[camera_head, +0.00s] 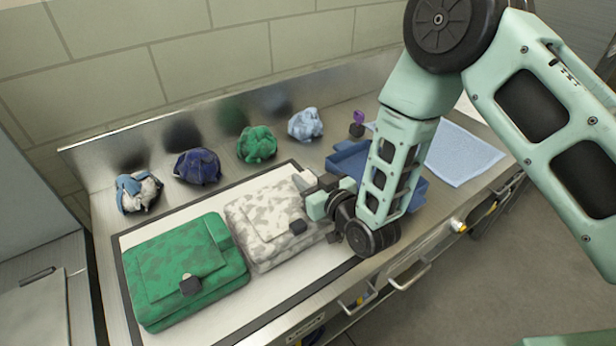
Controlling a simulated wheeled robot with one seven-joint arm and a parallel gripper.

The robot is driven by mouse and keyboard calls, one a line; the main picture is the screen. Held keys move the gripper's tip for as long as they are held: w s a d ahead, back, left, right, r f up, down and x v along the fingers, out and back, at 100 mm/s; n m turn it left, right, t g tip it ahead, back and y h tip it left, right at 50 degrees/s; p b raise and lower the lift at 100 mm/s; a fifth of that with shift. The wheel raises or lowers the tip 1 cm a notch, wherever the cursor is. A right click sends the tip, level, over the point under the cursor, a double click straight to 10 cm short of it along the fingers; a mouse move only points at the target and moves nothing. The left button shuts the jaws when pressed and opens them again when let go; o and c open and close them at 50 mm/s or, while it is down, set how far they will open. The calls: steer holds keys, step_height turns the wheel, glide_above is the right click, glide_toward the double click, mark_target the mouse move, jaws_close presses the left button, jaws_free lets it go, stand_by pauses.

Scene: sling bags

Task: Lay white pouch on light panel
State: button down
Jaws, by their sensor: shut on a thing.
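The white pouch (262,232), a flat bag in white and grey camouflage with a dark buckle, is in the middle of the head view. It is over the light panel (290,282), a pale dark-edged board on the counter; I cannot tell whether its underside fully touches the panel. My gripper (306,185) comes in from the right and is shut on the pouch's right edge. The fingertips are partly hidden.
A green camouflage bag (185,270) lies on the panel's left part, right beside the pouch. Crumpled bundles, including a green one (256,145), line the back of the counter. A blue tray (345,160) and a light blue cloth (462,155) are at the right.

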steer(key=c, duration=1.1)
jaws_free()
steer(key=shift+f, duration=0.1)
steer(key=shift+r, duration=0.2)
steer(key=s+d+r+g+h, duration=0.2)
steer(key=s+d+r+g, duration=0.2)
steer(key=s, duration=0.5)
steer(key=s+d+r+g+h+b, duration=0.1)
steer(key=s+d+r+g+h, duration=0.2)
steer(key=s, duration=0.7)
steer(key=s+d+r+n+g+h+b, duration=0.1)
steer(key=s+d+r+g+h, duration=0.2)
steer(key=s+d+r+g, duration=0.3)
steer(key=s+d, duration=0.1)
steer(key=s, duration=0.3)
steer(key=shift+s, duration=0.2)
